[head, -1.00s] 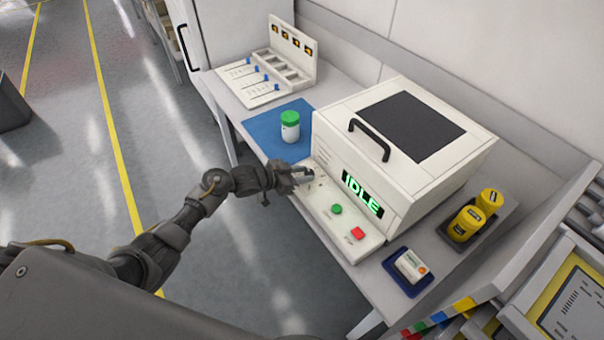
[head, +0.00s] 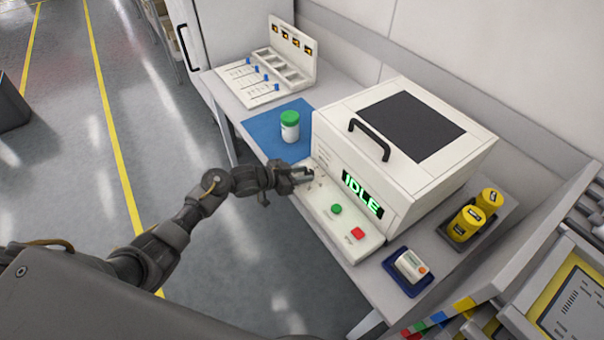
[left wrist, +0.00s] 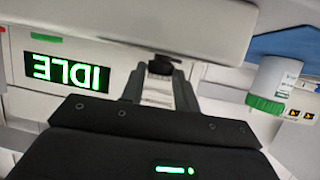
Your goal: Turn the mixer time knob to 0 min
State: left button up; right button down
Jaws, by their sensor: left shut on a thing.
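The mixer (head: 340,190) is a white box with a dark lid window, a black handle and a green IDLE display (head: 362,195). Its sloped front panel carries a green button (head: 336,209) and a red button (head: 357,233). My left gripper (head: 302,173) is at the panel's far-left end, shut on the time knob, which it mostly hides in the head view. In the left wrist view the dark knob (left wrist: 160,67) shows between the fingertips, and the display (left wrist: 68,72) appears upside down. The knob's pointer and scale cannot be read. My right gripper is not in view.
A white jar with a green lid (head: 290,126) stands on a blue mat (head: 262,133) beyond my gripper. A white rack (head: 290,55) is at the back. Yellow jars (head: 466,222) in a dark tray and a small device (head: 411,265) on a blue tray are at right.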

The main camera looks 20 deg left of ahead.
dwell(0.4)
pick_arm(q)
jog(key=o, duration=1)
jog(key=shift+c, duration=0.2)
jog(key=b+v, duration=0.1)
jog(key=v, duration=0.9)
jog(key=shift+s+a, duration=0.25)
jog(key=shift+a, duration=0.05)
jog(key=shift+r, duration=0.1)
